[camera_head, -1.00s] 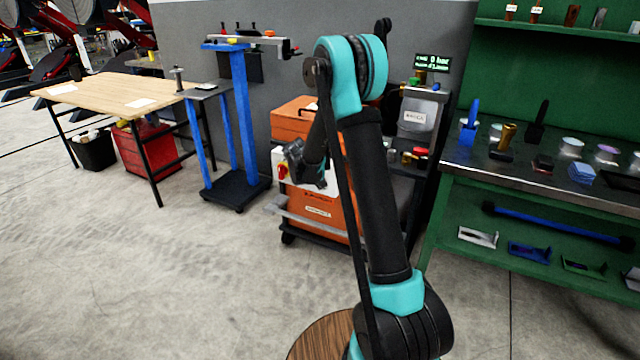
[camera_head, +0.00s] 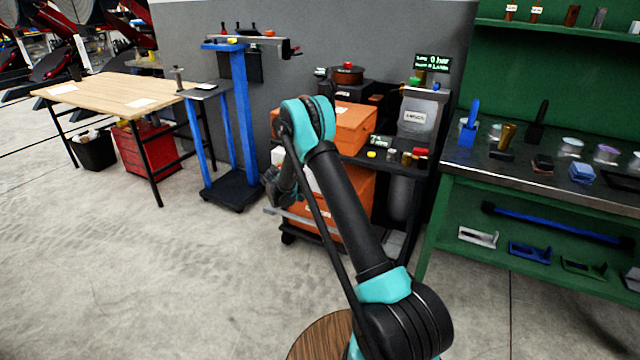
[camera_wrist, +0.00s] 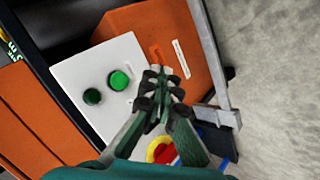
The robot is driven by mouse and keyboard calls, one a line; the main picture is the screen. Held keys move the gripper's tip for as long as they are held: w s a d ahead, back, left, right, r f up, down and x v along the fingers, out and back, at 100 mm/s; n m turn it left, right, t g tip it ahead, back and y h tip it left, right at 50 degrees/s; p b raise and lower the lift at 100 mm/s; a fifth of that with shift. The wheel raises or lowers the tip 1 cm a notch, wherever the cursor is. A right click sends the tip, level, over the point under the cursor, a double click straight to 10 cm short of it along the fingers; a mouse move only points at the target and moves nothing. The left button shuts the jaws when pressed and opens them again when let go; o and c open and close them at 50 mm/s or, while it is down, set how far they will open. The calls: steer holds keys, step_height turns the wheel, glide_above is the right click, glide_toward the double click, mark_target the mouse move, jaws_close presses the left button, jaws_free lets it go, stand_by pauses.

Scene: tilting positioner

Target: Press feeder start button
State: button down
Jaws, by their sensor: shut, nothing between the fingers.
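A pale panel (camera_wrist: 85,68) on the orange cabinet carries a bright green button (camera_wrist: 119,80) and a dark green button (camera_wrist: 92,96) in the wrist view. No label on either is readable, so I cannot tell which one is the feeder start button. My gripper (camera_wrist: 160,72) is shut and empty. Its fingertips appear just right of the bright green button, near the panel's edge; contact is not visible. In the head view, the cabinet (camera_head: 350,205) is partly behind my arm and the buttons are hidden.
A red-and-yellow switch (camera_wrist: 161,150) lies partly behind my fingers. A grey rail (camera_wrist: 212,65) runs along the cabinet's side. A blue stand (camera_head: 246,120) is left of the cabinet, and a green workbench (camera_head: 540,190) is at right. Floor in front is clear.

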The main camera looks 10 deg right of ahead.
steer(key=w+d, duration=0.5)
steer(key=w, duration=0.2)
stand_by(0.4)
steer(key=shift+w+d, duration=0.1)
steer(key=shift+d, duration=0.05)
stand_by(1.2)
steer(key=shift+w+d, duration=0.2)
steer(key=shift+w, duration=0.1)
steer(key=shift+w+d, duration=0.25)
steer(key=shift+w, duration=0.1)
stand_by(0.8)
steer(key=shift+s, duration=0.1)
steer(key=shift+s+a, duration=0.5)
steer(key=shift+s, duration=0.15)
steer(key=shift+a, duration=0.1)
steer(key=shift+s+a, duration=0.7)
steer(key=shift+s, duration=0.3)
steer(key=shift+s+a, duration=0.65)
steer(key=shift+s, duration=0.35)
